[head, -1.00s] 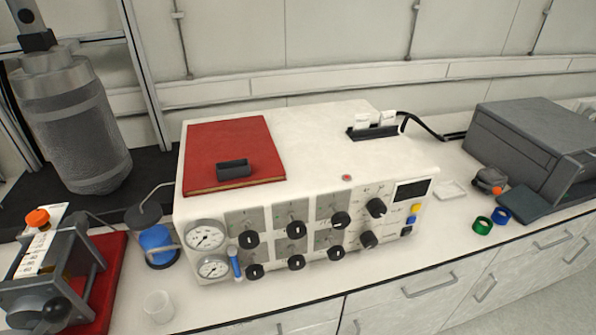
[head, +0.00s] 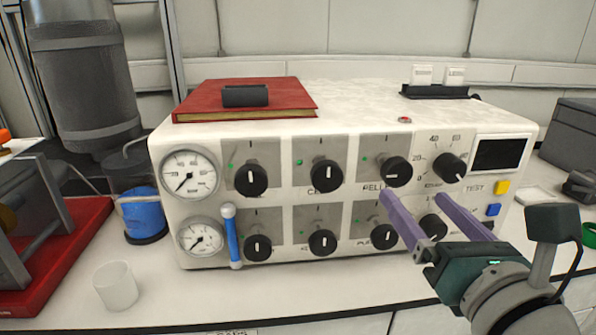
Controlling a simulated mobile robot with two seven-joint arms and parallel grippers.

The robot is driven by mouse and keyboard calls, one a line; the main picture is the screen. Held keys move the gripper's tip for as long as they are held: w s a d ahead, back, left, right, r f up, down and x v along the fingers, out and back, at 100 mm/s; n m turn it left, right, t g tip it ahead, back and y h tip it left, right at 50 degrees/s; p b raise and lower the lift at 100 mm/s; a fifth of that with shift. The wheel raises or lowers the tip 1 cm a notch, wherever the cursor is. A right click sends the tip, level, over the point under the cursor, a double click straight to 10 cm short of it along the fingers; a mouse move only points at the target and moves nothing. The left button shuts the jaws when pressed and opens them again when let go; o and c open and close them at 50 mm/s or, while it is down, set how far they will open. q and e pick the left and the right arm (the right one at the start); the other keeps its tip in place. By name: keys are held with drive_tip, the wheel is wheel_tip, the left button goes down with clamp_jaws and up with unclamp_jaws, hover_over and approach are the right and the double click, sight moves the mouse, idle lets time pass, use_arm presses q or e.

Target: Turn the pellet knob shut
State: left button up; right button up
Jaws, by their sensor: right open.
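The pellet knob (head: 397,171) is a black round knob in the upper row of the white control box (head: 225,135). The partly hidden "PELLE" label lies just below it. Its white pointer line looks turned to the side, unlike the upright lines on the two knobs left of it. My right gripper (head: 412,194) has two long purple fingers, spread apart with nothing between them. Its fingertips appear just below the pellet knob, one to each side; whether they touch the panel cannot be told. My left gripper is not in view.
Other black knobs surround the pellet knob, with a dial knob (head: 450,167) close on its right. Two gauges (head: 188,172) and a blue tube (head: 233,238) are at the left. A red book (head: 243,109) lies on top. A clear cup (head: 116,287) stands on the counter.

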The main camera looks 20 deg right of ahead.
sight(399, 178)
drive_tip(key=x, duration=0.8)
drive_tip(key=shift+w+d+r, duration=0.1)
drive_tip(key=shift+w+d, duration=0.05)
drive_tip(key=shift+w, duration=0.05)
clamp_jaws()
idle(0.4)
